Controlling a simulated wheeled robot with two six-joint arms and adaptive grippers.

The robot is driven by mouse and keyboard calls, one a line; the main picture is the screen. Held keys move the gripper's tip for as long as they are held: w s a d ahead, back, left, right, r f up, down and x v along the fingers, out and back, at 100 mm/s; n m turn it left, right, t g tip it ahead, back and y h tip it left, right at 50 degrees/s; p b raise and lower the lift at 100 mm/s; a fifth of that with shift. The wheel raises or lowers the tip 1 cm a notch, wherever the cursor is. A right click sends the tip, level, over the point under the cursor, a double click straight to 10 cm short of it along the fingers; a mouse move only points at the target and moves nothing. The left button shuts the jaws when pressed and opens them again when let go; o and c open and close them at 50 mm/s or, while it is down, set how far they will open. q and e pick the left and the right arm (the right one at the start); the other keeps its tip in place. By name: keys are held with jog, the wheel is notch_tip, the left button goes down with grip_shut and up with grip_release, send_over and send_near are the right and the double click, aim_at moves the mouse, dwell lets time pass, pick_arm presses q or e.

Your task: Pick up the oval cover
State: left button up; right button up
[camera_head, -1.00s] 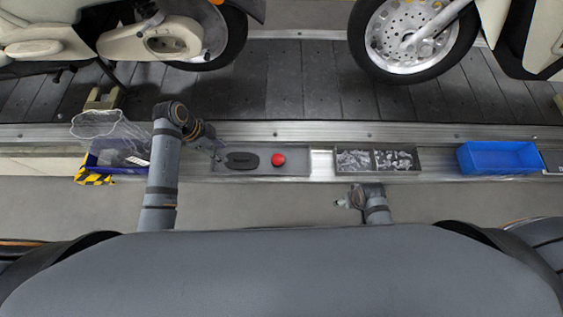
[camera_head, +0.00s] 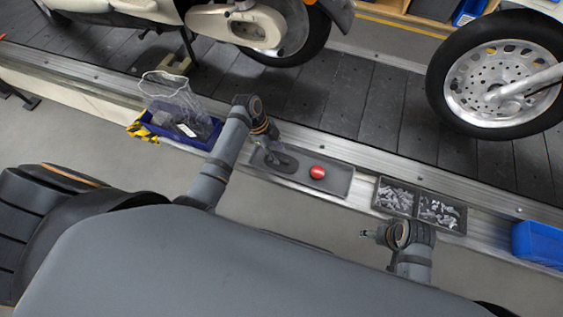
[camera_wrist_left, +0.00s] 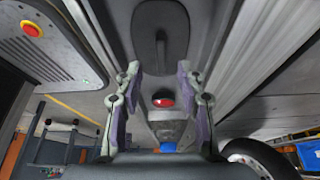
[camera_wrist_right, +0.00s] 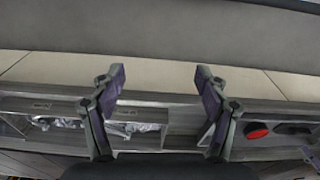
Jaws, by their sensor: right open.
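The oval cover (camera_head: 284,162) is a flat dark piece lying in the left part of a shallow grey tray (camera_head: 339,182). It also shows in the left wrist view (camera_wrist_left: 160,38), beyond my fingertips. My left gripper (camera_head: 273,144) is at the cover's far left end and partly hides it in the head view. In its wrist view the left gripper (camera_wrist_left: 159,78) is open, with nothing between the fingers. My right gripper (camera_head: 368,234) is away from the cover, on the near side of the parts bins. In its wrist view the right gripper (camera_wrist_right: 160,80) is open and empty.
A red round object (camera_head: 317,172) lies beside the cover in the same tray. Grey bins of small metal parts (camera_head: 396,197) stand to the right, then a blue bin (camera_head: 540,243). A blue box (camera_head: 190,138) with a clear bag is at left. Motorbikes stand on the conveyor behind.

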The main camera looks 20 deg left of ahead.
aim_at(281, 159)
pick_arm(q)
jog(key=b+x, duration=0.1)
jog(key=x, duration=0.2)
jog(key=shift+f, duration=0.15)
jog(key=shift+a, duration=0.1)
pick_arm(e)
jog(key=shift+s+a+r, duration=0.1)
jog(key=shift+a+r, duration=0.1)
jog(key=shift+r, duration=0.35)
jog(key=shift+s+a+r, duration=0.1)
jog(key=shift+a+r, duration=0.1)
jog(key=shift+r, duration=0.3)
pick_arm(q)
jog(key=shift+c, duration=0.4)
grip_shut()
